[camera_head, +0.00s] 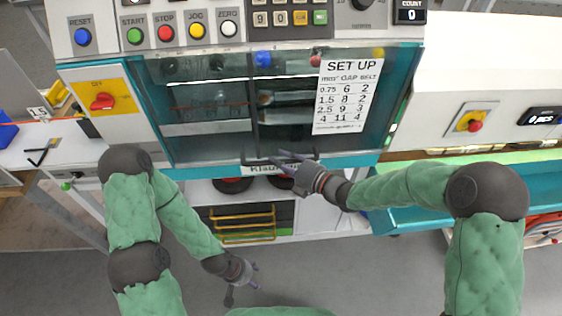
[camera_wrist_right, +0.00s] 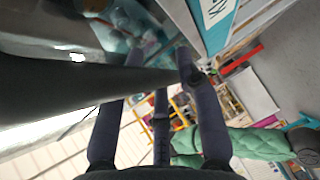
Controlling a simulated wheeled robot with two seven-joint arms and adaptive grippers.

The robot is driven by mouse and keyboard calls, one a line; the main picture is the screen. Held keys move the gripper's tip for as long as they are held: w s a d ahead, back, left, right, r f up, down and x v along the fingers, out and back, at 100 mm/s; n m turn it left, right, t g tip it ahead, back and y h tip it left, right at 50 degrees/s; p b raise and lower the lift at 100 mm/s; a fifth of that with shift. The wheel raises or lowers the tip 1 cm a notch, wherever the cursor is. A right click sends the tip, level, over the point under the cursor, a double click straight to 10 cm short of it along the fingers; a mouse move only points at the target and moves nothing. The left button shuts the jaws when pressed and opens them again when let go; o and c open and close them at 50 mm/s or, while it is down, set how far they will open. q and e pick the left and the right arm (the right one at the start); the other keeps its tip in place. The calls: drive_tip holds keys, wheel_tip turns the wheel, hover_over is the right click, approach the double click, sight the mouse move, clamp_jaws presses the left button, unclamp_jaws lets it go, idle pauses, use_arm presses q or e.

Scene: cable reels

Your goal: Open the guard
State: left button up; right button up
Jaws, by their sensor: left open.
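The guard (camera_head: 205,130) is a see-through panel in a teal frame on the front of the machine. It looks closed, with its lower rim along the bottom of the opening. A dark bar handle (camera_head: 252,161) runs along that rim above a partly covered label. My right gripper (camera_head: 280,160) is at the handle. In the right wrist view its fingers (camera_wrist_right: 164,62) are apart, and the dark bar (camera_wrist_right: 60,88) crosses between them; firm contact cannot be told. My left gripper (camera_head: 243,281) is open and empty, low over the floor in front of the machine.
A control panel with coloured buttons (camera_head: 165,32) runs above the guard, with a red rotary switch (camera_head: 103,101) at its left. A set-up chart (camera_head: 345,95) is on the guard. A yellow wire rack (camera_head: 243,222) stands below. A teal tray (camera_head: 400,219) is at the right.

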sight(281, 111)
drive_tip(key=shift+w+a, duration=0.1)
clamp_jaws()
wheel_tip(281, 111, up, 19)
drive_tip(key=p, duration=0.8)
drive_tip(key=shift+p, duration=0.3)
wheel_tip(281, 111, up, 18)
drive_tip(key=p, duration=1)
drive_tip(key=shift+r, duration=0.25)
unclamp_jaws()
drive_tip(key=shift+f, duration=0.1)
